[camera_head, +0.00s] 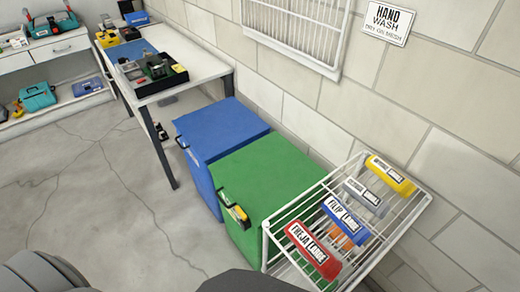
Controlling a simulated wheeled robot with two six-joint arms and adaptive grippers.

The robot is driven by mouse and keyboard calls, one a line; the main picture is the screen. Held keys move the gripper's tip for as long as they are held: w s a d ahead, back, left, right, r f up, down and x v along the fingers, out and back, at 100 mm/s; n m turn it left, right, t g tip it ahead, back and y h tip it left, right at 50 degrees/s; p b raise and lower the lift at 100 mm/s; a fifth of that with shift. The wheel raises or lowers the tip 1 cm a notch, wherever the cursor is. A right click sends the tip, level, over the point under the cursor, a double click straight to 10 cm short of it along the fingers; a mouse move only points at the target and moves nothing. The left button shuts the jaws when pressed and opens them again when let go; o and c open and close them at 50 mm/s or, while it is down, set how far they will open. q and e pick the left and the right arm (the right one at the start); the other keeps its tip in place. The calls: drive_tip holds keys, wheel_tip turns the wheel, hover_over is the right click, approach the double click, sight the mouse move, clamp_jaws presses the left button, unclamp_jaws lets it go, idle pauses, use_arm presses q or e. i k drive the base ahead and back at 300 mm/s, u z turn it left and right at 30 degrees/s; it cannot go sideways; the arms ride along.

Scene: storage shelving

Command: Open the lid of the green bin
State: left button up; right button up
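The green bin (273,175) stands on the floor against the wall, right of a blue bin. Its flat lid looks closed. A dark handle with a yellow item (237,213) is on its front side, near the top edge. The white wire rack hides the bin's right part. A grey rounded shape at the bottom left and a dark shape at the bottom centre look like parts of me. Neither gripper's fingers can be made out.
The blue bin (222,128) stands right beside the green one. A white table (190,62) with tools is further back. The cracked concrete floor (100,200) at left is clear.

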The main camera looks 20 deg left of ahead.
sight(262, 177)
drive_tip(key=z, duration=1.15)
drive_tip(key=k, duration=0.5)
drive_tip(key=u, duration=0.7)
